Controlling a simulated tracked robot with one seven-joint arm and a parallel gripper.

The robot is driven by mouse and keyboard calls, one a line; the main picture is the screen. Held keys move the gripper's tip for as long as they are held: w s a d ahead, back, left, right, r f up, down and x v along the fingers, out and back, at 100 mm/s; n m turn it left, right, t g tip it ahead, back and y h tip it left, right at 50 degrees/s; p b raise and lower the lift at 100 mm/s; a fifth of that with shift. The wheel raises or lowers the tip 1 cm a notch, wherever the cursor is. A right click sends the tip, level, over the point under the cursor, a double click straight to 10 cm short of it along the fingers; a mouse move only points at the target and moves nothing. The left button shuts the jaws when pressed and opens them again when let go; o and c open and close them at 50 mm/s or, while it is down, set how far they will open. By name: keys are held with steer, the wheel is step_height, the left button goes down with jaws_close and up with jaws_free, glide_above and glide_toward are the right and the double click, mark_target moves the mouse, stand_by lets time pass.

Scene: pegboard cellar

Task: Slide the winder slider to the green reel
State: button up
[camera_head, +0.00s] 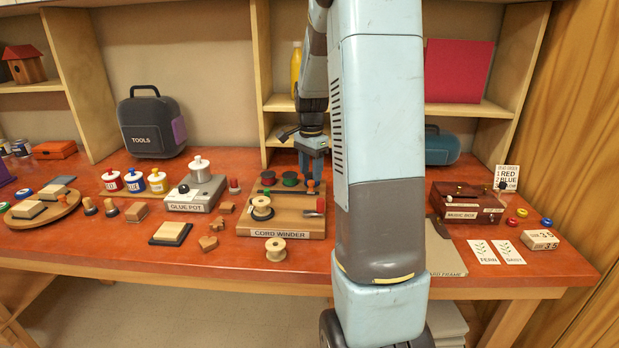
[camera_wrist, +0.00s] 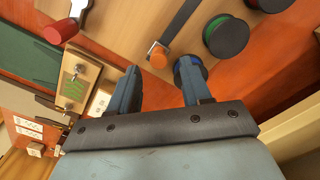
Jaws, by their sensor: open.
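The cord winder (camera_head: 280,233) is a wooden block on the red bench. The slider's orange knob (camera_head: 311,186) stands at the right end of its dark slot, beside the blue reel; the knob (camera_wrist: 158,58) and blue reel (camera_wrist: 190,66) also show in the wrist view. The green reel (camera_head: 290,179) is left of the knob in the head view, and up and right of it in the wrist view (camera_wrist: 226,36). The red reel (camera_head: 268,176) is farthest along. My gripper (camera_head: 311,165) is open and empty above the knob, its fingers pointing down; in the wrist view (camera_wrist: 158,85) the knob shows beyond the gap between the fingertips.
A red-handled crank (camera_head: 320,206) is at the winder's right, near my gripper. The glue pot (camera_head: 197,190) is left; the music box (camera_head: 466,204) is right.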

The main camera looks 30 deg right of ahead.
mark_target(311, 187)
steer(key=shift+f, duration=1.4)
jaws_close()
